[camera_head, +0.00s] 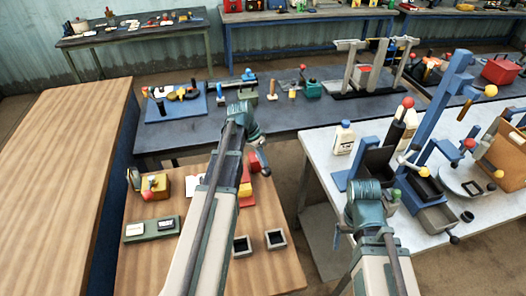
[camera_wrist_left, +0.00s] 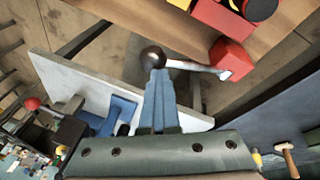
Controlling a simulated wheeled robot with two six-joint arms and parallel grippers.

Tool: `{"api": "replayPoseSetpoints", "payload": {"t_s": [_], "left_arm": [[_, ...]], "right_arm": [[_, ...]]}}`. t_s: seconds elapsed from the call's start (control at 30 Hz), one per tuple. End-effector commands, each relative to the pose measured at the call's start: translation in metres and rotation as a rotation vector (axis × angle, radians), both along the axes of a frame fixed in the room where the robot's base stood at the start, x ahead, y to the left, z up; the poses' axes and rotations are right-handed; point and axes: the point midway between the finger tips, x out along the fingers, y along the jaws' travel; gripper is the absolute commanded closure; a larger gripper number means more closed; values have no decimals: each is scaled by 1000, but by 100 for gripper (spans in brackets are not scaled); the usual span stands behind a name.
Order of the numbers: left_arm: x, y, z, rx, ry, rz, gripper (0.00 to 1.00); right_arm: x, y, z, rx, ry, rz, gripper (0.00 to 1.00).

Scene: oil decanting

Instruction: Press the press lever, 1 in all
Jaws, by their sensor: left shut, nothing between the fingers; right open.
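The press lever (camera_wrist_left: 190,66) is a silver bar running from a red block (camera_wrist_left: 232,58) to a dark ball knob (camera_wrist_left: 153,58) in the left wrist view. In the head view the dark knob (camera_head: 266,172) shows just right of my left arm, with part of the red and yellow press (camera_head: 246,190) behind the arm. My left gripper (camera_wrist_left: 160,76) is shut and empty, its tips at the knob; I cannot tell whether they touch it. It also shows in the head view (camera_head: 258,152). My right gripper (camera_head: 365,195) is open, low near the white table; its fingertips are unclear.
The wooden table (camera_head: 200,275) bears a yellow device (camera_head: 155,186), a green tray (camera_head: 151,229) and two dark square cups. The white table (camera_head: 330,150) at right holds a white bottle (camera_head: 343,138) and a blue-framed machine (camera_head: 450,90). A dark bench (camera_head: 310,112) stands behind.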

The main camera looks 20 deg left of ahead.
Motion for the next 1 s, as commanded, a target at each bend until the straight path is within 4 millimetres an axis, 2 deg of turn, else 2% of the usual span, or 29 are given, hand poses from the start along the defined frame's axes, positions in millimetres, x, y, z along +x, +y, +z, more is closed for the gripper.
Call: {"api": "replayPoseSetpoints", "payload": {"t_s": [1.0], "left_arm": [[-8,-6,-8,-1,1,-2,100]], "right_arm": [[0,0,-8,0,0,0,24]]}}
